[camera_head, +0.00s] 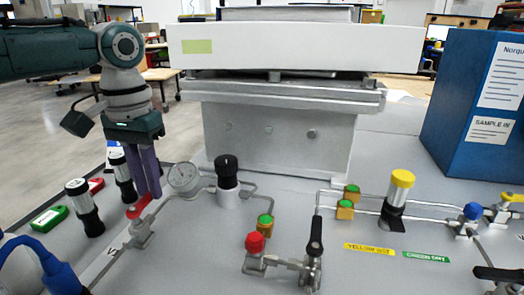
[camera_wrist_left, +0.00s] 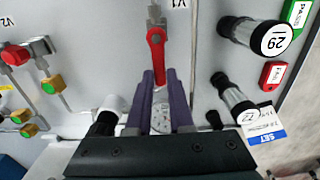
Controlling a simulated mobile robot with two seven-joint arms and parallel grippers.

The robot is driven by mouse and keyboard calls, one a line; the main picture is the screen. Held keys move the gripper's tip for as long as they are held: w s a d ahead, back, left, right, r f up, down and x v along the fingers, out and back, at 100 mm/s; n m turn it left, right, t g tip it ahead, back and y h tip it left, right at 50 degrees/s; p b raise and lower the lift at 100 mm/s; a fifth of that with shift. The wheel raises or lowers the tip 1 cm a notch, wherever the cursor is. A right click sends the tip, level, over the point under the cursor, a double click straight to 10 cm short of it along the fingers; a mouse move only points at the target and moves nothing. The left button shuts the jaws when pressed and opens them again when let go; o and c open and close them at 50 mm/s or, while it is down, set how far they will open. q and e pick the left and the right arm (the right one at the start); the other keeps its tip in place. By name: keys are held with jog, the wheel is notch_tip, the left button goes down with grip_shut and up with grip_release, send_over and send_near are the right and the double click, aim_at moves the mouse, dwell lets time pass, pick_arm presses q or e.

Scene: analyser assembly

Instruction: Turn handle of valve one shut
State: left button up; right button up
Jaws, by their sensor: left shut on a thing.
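The red handle (camera_head: 140,207) of valve one sits on a metal valve body at the left of the panel in the head view. In the left wrist view the handle (camera_wrist_left: 156,48) points from the valve body, beside the V1 label (camera_wrist_left: 181,4), down towards my gripper. My left gripper (camera_head: 147,190) reaches down from above with its two purple fingers at the handle. In the wrist view the fingers of my left gripper (camera_wrist_left: 160,80) lie on either side of the handle's free end, shut on it. My right gripper is not in view.
A pressure gauge (camera_head: 184,177) and a black-knobbed regulator (camera_head: 228,172) stand just right of the handle. Black-and-silver cylinders (camera_head: 84,206) stand to its left. A black-handled valve (camera_head: 315,240) and yellow-capped regulator (camera_head: 398,190) stand further right. A blue box (camera_head: 470,110) stands at the right.

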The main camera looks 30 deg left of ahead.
pick_arm(q)
grip_shut()
